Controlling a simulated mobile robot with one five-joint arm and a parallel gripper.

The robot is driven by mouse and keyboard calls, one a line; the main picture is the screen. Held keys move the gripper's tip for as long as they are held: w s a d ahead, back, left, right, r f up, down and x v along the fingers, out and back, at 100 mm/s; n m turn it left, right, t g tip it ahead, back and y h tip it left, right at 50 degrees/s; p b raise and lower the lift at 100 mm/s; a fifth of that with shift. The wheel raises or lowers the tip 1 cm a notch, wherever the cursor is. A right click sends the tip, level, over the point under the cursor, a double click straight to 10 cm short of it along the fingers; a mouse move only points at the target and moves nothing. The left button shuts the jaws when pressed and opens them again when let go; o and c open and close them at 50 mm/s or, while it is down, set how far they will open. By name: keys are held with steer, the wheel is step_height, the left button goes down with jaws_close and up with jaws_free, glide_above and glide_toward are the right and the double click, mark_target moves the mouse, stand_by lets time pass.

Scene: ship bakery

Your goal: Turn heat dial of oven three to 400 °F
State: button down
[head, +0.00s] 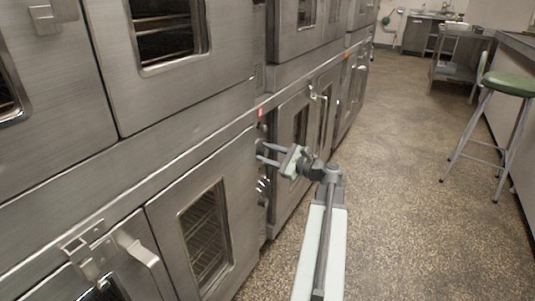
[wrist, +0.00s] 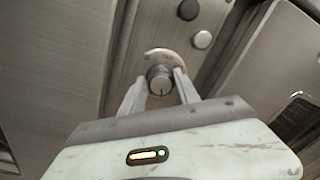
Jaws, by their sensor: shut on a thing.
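My gripper (head: 264,153) reaches to the narrow control panel beside a lower oven door in the head view. In the wrist view, my gripper (wrist: 160,86) has its two fingers on either side of a round metal dial (wrist: 160,80) and is shut on it. A pale scale plate (wrist: 160,54) shows behind the dial, but its markings are too small to read. A dark pointer line shows on the dial's face, pointing down in the picture. In the head view the dial is hidden by the gripper.
Steel oven doors (head: 205,235) line the left. A green stool (head: 508,84) stands at the right. The speckled floor (head: 400,180) between is clear.

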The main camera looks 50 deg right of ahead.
steer(key=shift+w+d+r+m, duration=0.1)
steer(key=shift+r+m, duration=0.05)
steer(key=shift+m, duration=0.35)
steer(key=c, duration=1)
jaws_free()
steer(key=shift+o, duration=0.2)
steer(key=v, duration=0.7)
steer(key=shift+s, duration=0.45)
